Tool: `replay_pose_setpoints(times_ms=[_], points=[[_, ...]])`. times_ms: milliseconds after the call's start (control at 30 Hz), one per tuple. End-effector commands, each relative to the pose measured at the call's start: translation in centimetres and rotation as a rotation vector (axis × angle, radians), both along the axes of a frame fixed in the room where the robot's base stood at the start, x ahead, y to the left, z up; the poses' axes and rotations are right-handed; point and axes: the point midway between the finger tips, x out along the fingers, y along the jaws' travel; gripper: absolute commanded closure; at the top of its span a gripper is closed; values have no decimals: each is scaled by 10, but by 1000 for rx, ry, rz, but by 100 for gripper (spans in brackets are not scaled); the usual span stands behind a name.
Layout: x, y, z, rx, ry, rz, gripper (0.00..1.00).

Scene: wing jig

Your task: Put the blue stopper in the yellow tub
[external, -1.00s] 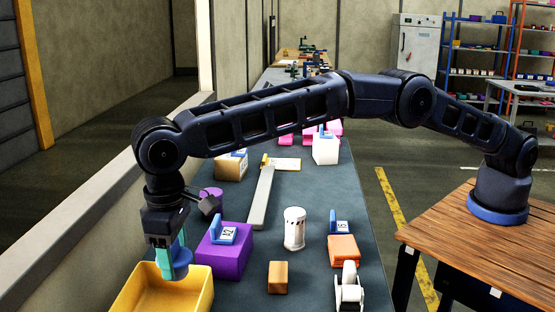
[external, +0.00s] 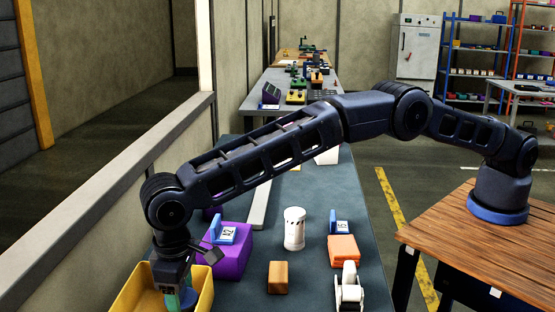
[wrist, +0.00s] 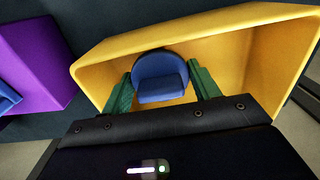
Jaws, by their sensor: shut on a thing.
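The blue stopper (wrist: 160,77) is between the green fingers of my gripper (wrist: 161,88), which is shut on it. In the wrist view the stopper is inside the outline of the yellow tub (wrist: 262,45). In the external view my gripper (external: 180,299) reaches down into the yellow tub (external: 128,291) at the lower left. The stopper (external: 188,298) shows only partly there, low between the tub's walls. I cannot tell whether it touches the tub's floor.
A purple block (external: 235,256) with a blue numbered bracket on top stands right beside the tub. A white cylinder (external: 294,229), a wooden block (external: 278,277), an orange stack (external: 343,250) and a white tape dispenser (external: 350,290) stand farther right. A wall ledge (external: 130,185) runs along the left.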

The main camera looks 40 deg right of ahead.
Motion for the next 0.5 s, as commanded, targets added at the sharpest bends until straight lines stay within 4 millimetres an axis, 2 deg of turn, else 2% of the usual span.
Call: replay_pose_setpoints(times_ms=[200,233,300,333,500], points=[[0,0,-3,-1,1,0,70],[0,0,-3,-1,1,0,35],[0,0,-3,-1,1,0,21],[0,0,-3,-1,1,0,17],[0,0,-3,-1,1,0,17]])
